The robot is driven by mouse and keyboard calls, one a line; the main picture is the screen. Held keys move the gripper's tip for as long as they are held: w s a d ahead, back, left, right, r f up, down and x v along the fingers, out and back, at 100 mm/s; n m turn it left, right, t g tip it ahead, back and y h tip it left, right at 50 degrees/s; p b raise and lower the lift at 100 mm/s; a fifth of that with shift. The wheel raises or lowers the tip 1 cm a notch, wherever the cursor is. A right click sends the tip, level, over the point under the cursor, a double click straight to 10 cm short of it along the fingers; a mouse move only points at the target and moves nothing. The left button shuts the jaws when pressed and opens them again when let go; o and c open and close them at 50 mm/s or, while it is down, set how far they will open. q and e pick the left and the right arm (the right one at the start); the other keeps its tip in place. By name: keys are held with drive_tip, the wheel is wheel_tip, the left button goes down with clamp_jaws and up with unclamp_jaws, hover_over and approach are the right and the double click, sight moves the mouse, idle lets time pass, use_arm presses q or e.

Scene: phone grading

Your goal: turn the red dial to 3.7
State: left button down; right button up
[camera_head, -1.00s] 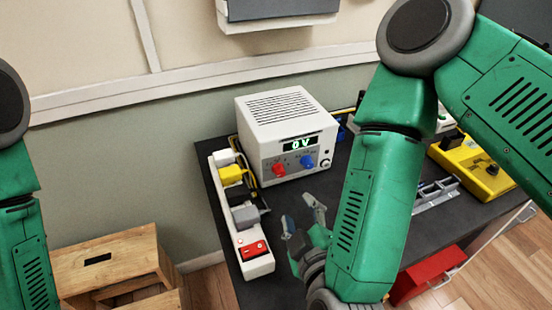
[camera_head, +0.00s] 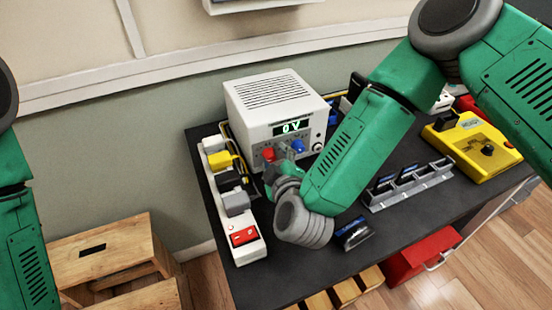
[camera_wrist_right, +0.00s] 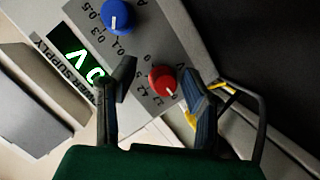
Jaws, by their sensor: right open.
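The white power supply (camera_head: 277,106) stands on the dark table, its green display (camera_head: 291,127) reading 0 V. Its red dial (camera_head: 268,154) is on the lower left of the front panel, left of the blue dial (camera_head: 298,146). In the right wrist view the red dial (camera_wrist_right: 163,81) has a white pointer mark and lies between the open fingers of my right gripper (camera_wrist_right: 158,88); I cannot tell whether they touch it. The blue dial (camera_wrist_right: 117,15) is above it there. In the head view my right gripper (camera_head: 277,168) is in front of the panel. My left gripper is out of view.
A white power strip (camera_head: 214,176) with plugs and a red switch (camera_head: 242,236) runs along the table's left side. A metal rack (camera_head: 409,184), a yellow device (camera_head: 472,150) and a phone (camera_head: 354,233) lie to the right. A wooden stool (camera_head: 106,255) stands at left.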

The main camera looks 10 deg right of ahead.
drive_tip(key=shift+a, duration=0.75)
drive_tip(key=shift+a+r, duration=0.1)
drive_tip(key=shift+a, duration=0.15)
clamp_jaws()
drive_tip(key=shift+d+f, duration=0.25)
drive_tip(key=shift+d, duration=0.3)
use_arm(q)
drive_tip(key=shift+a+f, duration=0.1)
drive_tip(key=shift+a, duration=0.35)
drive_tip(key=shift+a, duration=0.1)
use_arm(e)
drive_tip(key=shift+s+a, duration=0.1)
drive_tip(key=shift+a, duration=0.05)
